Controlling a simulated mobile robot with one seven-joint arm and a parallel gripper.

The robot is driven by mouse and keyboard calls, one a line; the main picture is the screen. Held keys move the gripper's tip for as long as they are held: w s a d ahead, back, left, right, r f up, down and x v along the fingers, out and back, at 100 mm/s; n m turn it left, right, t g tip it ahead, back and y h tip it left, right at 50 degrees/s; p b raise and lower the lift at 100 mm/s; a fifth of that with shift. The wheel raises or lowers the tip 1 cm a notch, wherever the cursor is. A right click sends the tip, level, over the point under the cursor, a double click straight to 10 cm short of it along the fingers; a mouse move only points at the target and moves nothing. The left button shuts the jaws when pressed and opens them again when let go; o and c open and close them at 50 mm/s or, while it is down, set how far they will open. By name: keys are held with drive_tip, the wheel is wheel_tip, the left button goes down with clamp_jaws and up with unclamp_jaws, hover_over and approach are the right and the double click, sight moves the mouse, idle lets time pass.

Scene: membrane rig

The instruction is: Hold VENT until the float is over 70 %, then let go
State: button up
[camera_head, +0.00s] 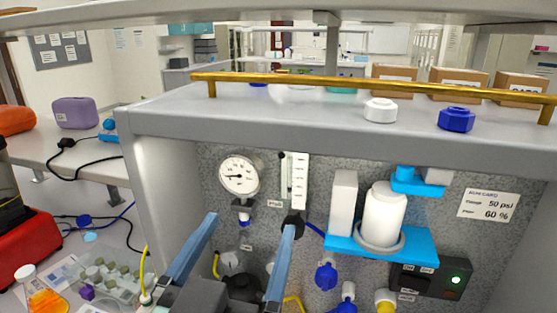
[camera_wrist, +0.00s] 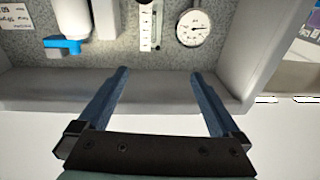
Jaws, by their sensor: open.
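My gripper (camera_head: 247,224) is open and empty in front of the panel, its two blue fingers apart below the round dial gauge (camera_head: 239,175). A white scaled strip (camera_head: 298,181), apparently the float gauge, is on the panel right of the dial; the float's reading is too small to tell. A black knob (camera_head: 293,226) sits below the strip, partly behind the right finger. The wrist view shows the strip (camera_wrist: 146,30) and dial (camera_wrist: 193,27) beyond my open gripper (camera_wrist: 160,72). No VENT label is readable. A black control box (camera_head: 437,278) with a lit green lamp is at lower right.
A white canister (camera_head: 385,214) stands on a blue bracket (camera_head: 350,244). The grey shelf (camera_head: 250,122) with a yellow rail (camera_head: 350,83) overhangs the panel. Blue valves (camera_head: 326,276) and tubing are low on the panel.

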drive_tip(key=s+d+r+n+t+y+b, duration=0.1)
drive_tip(key=r+t, duration=0.3)
drive_tip(key=r, duration=0.7)
drive_tip(key=s+d+r+n+t+y+b, duration=0.1)
drive_tip(key=s+r+n+t+y, duration=0.1)
drive_tip(key=r, duration=0.9)
drive_tip(key=s+t+y, duration=0.1)
drive_tip(key=s+t, duration=0.1)
drive_tip(key=t, duration=0.1)
drive_tip(key=shift+s+d+y, duration=0.15)
drive_tip(key=shift+d+y, duration=0.1)
drive_tip(key=shift+y, duration=0.15)
drive_tip(key=shift+f, duration=0.15)
clamp_jaws()
